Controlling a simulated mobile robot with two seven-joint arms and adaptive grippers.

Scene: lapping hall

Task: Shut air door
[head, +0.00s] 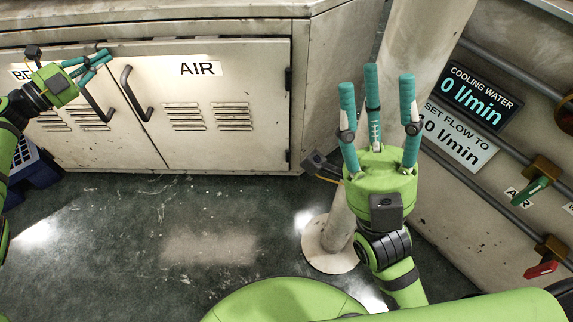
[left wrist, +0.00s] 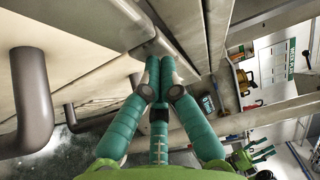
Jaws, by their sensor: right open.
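The air door (head: 215,125) is a pale cabinet door labelled AIR, with vent slots, hinges at its right edge and a dark bar handle (head: 128,90) near its left edge. It looks about flush with the cabinet, but I cannot tell if a small gap remains. My left gripper (head: 104,58) is in front of the neighbouring door's upper right part, left of the air door's handle. Its fingertips are drawn together in the left wrist view (left wrist: 160,68), with nothing visible between them. My right gripper (head: 375,75) is open and empty, pointing up, right of the cabinet.
The neighbouring door (head: 75,145) has a dark handle (head: 96,105) and a partly hidden label. A pale post (head: 340,225) stands right of the cabinet. Signs for cooling water (head: 480,95), a green valve lever (head: 530,190) and a red one (head: 541,269) are on the right wall. The floor before the cabinet is clear.

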